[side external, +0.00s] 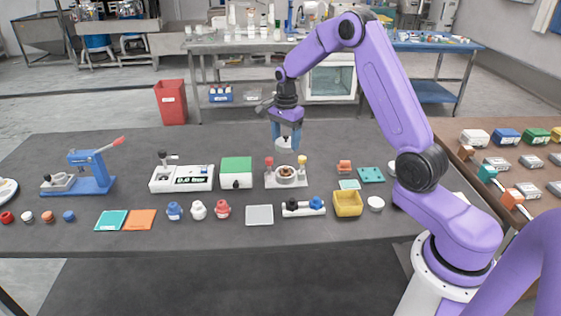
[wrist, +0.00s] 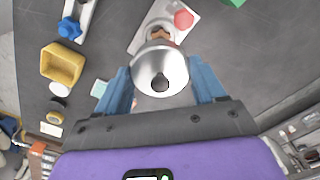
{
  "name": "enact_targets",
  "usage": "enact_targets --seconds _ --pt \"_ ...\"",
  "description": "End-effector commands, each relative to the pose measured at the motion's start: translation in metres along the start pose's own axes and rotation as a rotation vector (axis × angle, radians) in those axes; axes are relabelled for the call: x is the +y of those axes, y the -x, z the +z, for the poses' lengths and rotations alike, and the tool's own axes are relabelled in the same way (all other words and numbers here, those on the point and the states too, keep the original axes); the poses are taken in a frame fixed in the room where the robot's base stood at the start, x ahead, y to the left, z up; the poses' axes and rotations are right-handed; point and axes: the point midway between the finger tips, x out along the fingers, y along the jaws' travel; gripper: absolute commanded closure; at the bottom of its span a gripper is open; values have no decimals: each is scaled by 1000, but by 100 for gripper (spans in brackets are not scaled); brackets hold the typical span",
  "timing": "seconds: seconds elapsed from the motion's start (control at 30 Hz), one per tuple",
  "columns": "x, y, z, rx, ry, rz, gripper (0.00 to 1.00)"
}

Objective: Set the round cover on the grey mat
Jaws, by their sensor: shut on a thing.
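The round cover (wrist: 147,72) is a silvery metal dome with a dark knob at its centre. My gripper (wrist: 163,82) is shut on it, with one blue finger on either side. In the side external view my gripper (side external: 285,136) holds the cover (side external: 286,144) in the air above the grinder (side external: 286,178), which has a white base, a round bowl, and red and yellow knobs. The grey mat (side external: 260,215) is a light grey square lying flat and bare on the table, in front of and left of the grinder.
A white bar with black and blue knobs (side external: 303,207) lies right of the mat, and a yellow bin (side external: 348,203) beyond it. Red, white and blue pots (side external: 198,210) stand left of the mat. A green-topped box (side external: 236,173) stands left of the grinder.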

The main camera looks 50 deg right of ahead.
Motion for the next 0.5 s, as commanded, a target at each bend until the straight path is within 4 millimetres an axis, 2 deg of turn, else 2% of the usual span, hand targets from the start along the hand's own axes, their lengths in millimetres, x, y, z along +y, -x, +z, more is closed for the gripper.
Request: enact_targets --seconds 0.13,0.23,0.5 --pt "10 10 17 0 4 -1 64" --pt "24 13 38 0 7 1 64" --pt "82 16 100 0 6 0 64"
